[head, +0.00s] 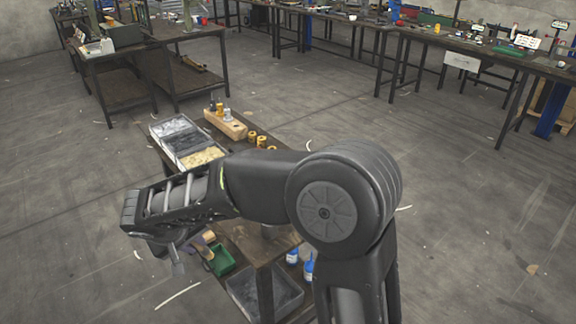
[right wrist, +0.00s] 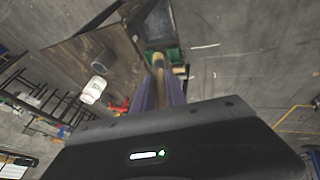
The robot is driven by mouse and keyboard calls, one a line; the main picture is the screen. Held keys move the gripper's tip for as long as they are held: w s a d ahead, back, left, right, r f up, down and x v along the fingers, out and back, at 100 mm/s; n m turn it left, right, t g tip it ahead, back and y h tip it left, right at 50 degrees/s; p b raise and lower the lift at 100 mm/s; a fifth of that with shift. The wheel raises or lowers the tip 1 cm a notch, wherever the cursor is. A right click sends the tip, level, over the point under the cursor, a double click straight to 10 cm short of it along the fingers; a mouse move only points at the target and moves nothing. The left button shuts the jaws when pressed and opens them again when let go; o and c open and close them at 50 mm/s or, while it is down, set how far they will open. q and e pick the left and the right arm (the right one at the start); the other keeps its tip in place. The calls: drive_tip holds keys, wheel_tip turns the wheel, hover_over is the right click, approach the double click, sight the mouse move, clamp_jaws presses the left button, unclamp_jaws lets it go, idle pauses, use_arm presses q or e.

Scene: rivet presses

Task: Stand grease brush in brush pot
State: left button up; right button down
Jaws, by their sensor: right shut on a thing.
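The grease brush (right wrist: 158,66) shows in the right wrist view as a slim wooden handle between the purple fingers of my right gripper (right wrist: 160,86). The gripper is shut on it; the brush's far end is hard to make out. In the head view my right gripper (head: 172,258) is at the left, beside the small bench, partly hidden by my own wrist. A dark grey cylinder (right wrist: 101,60), which looks like the brush pot, stands on the bench in the right wrist view, to the left of the fingers and apart from them. My left gripper is not in view.
A small bench (head: 150,140) carries a sectioned tray (head: 172,128), a wooden block (head: 228,125) with bottles and several yellow pieces. My right arm hides much of the bench.

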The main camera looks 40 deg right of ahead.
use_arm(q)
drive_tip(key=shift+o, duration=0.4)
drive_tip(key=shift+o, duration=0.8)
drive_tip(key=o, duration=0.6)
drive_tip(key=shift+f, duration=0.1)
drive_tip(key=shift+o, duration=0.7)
use_arm(e)
drive_tip(key=w+d+r+m+y, duration=0.1)
drive_tip(key=d+r, duration=0.3)
drive_tip(key=d, duration=0.7)
drive_tip(key=w+d+r+m+y, duration=0.1)
drive_tip(key=d+r+m, duration=0.2)
drive_tip(key=d, duration=0.8)
drive_tip(key=shift+d+r+g+y, duration=0.3)
drive_tip(key=shift+r+g+y, duration=0.1)
drive_tip(key=shift+w, duration=0.1)
